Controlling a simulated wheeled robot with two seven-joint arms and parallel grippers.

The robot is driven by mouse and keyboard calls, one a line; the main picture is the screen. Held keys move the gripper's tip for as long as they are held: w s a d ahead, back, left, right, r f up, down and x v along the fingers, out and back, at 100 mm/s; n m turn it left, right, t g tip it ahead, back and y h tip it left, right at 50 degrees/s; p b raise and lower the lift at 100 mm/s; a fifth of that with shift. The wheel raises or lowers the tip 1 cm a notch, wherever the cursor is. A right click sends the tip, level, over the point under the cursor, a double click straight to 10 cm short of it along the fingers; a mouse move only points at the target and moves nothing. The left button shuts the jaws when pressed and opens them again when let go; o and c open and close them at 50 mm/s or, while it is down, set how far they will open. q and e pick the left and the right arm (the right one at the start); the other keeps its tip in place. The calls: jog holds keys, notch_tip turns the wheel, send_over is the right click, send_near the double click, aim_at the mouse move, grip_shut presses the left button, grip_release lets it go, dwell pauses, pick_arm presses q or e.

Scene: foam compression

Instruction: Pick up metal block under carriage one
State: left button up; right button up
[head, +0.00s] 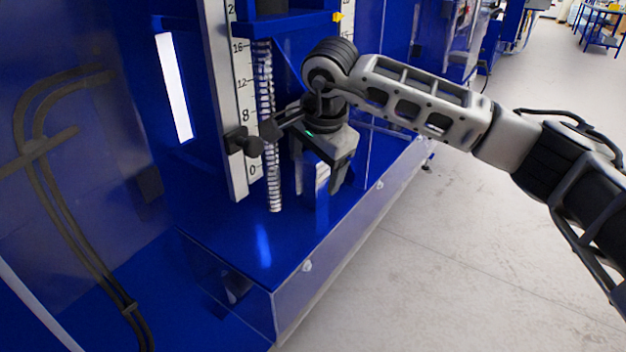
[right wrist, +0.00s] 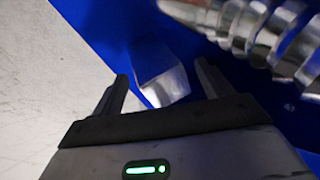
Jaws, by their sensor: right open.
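The metal block (head: 321,178) stands on the blue base plate of the machine, right of the ribbed metal column. In the right wrist view the block (right wrist: 162,78) shows as a shiny grey piece between my two fingers, near their tips. My right gripper (head: 323,180) points down over the block, with a finger on either side. In the right wrist view the gripper (right wrist: 162,85) is open, and a gap shows between the block and the right finger. Carriage one is likely the blue carriage (head: 290,26) above. My left gripper is not in view.
The ribbed metal column (head: 264,110) stands close left of my right gripper, and is close by in the right wrist view. A scale (head: 226,100) with a black knob (head: 250,146) is beside it. A clear guard (head: 340,235) edges the base. Open floor lies right.

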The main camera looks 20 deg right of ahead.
grip_shut()
jog(key=shift+r, duration=0.1)
dwell(0.3)
